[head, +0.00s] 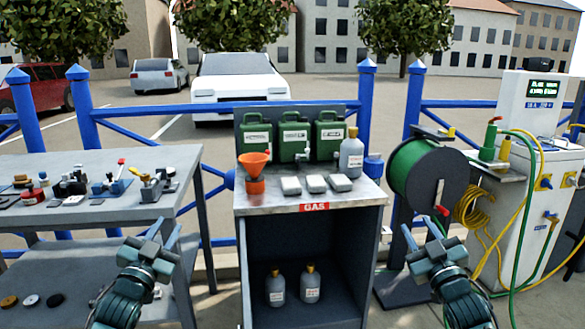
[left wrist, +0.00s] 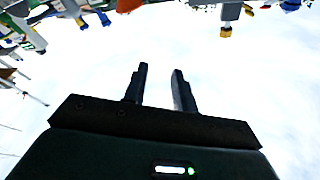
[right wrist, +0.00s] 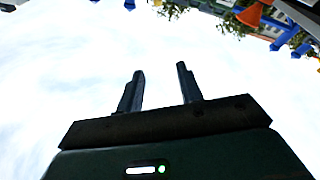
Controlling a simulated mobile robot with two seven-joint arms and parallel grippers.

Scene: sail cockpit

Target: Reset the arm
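Neither gripper touches anything.
A gas cabinet (head: 360,190) stands in the middle, bearing green canisters (head: 294,137), an orange funnel (head: 254,165) and a grey bottle (head: 351,155). A grey table (head: 130,212) with small parts is at left. A green hose reel (head: 425,177) and white pump (head: 525,200) stand at right.

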